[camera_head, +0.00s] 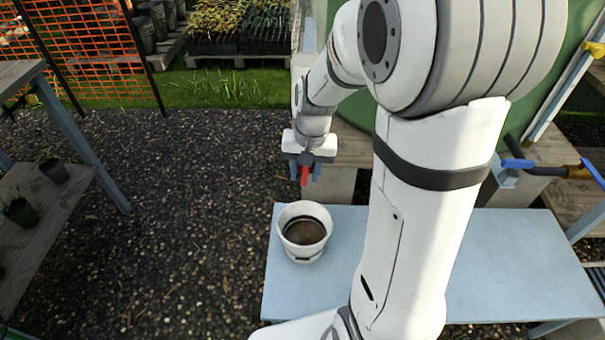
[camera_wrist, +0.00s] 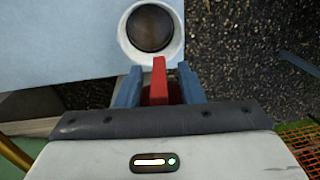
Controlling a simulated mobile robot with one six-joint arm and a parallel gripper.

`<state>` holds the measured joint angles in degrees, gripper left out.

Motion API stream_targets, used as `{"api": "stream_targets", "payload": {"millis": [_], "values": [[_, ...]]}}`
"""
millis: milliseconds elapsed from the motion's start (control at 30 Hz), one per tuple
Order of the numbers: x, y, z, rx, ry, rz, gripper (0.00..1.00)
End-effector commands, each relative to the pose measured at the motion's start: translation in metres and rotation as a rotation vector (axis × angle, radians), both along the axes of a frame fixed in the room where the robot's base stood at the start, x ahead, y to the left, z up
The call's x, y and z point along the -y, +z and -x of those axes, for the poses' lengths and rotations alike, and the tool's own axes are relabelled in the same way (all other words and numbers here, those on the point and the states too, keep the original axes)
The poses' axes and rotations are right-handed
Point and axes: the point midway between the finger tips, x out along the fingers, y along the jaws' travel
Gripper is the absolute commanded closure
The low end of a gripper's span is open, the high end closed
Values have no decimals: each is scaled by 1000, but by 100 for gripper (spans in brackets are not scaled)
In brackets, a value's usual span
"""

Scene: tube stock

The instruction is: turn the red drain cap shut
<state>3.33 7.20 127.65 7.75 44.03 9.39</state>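The red drain cap (camera_wrist: 159,78) shows as a narrow red bar with a darker, wider red part behind it. Gaps show between the bar and each finger near the tips. The wider part spans the space between the fingers, but I cannot tell whether they press on it. In the head view my gripper (camera_head: 305,168) is up behind the bucket. The cap's seat is hidden.
A white bucket (camera_head: 286,224) with dark contents stands on the pale blue table (camera_head: 315,277), just in front of the gripper. My arm covers part of the green tank (camera_head: 572,60). Dark gravel lies open to the left, with a shelf (camera_head: 62,215) at the far left.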

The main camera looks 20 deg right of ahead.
Motion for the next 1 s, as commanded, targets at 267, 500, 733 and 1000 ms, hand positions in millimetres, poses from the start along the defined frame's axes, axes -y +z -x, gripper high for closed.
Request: {"api": "stream_targets", "payload": {"millis": [267,500,733,1000], "values": [[-1,-5,0,1,1,0,65],[-1,-5,0,1,2,0,80],[-1,-4,0,1,3,0,99],[-4,-5,0,2,5,-5,100]]}}
